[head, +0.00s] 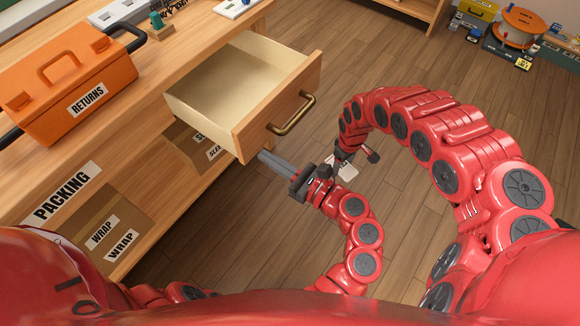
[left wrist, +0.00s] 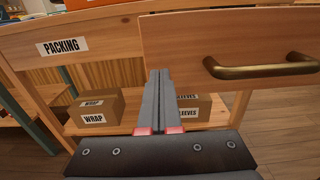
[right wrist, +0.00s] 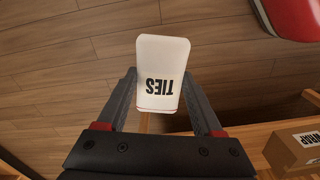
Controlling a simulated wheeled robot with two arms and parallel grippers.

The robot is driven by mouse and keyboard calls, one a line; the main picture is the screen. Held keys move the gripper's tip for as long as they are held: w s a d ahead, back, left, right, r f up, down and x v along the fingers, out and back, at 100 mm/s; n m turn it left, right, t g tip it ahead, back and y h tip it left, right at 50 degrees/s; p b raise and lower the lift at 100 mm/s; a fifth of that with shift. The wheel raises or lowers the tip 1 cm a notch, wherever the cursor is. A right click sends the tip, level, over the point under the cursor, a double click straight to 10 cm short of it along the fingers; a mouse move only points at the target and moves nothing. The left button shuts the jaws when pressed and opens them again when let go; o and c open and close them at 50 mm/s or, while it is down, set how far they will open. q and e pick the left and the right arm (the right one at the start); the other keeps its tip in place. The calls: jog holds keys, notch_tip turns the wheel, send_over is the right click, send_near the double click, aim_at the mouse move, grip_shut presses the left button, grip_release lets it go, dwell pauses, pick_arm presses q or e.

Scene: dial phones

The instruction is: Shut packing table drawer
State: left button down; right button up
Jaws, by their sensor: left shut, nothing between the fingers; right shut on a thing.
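The packing table (head: 200,22) stands at the left, with a PACKING label on its front. Its drawer (head: 262,100) is pulled well open and looks empty. A brass handle (head: 292,114) is on the drawer front; it also shows in the left wrist view (left wrist: 262,66). My left gripper (head: 262,155) is shut and empty, just below the drawer front's lower corner in the head view. In the left wrist view its fingers (left wrist: 158,74) overlap the drawer front's left edge; contact cannot be told. My right gripper (right wrist: 160,78) is shut on a white TIES pack (right wrist: 162,62), over the floor.
An orange RETURNS case (head: 70,80) sits on the tabletop. Cardboard WRAP (head: 105,228) and SLEEVES (left wrist: 190,108) boxes stand on the lower shelf. An orange reel (head: 522,22) and other items are at the far right. Floor right of the drawer is open, partly crossed by my right arm.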

aim_at(248, 145)
pick_arm(q)
jog(key=shift+x, duration=1.8)
pick_arm(e)
jog(key=shift+r, duration=0.15)
pick_arm(q)
jog(key=shift+w+a, duration=0.1)
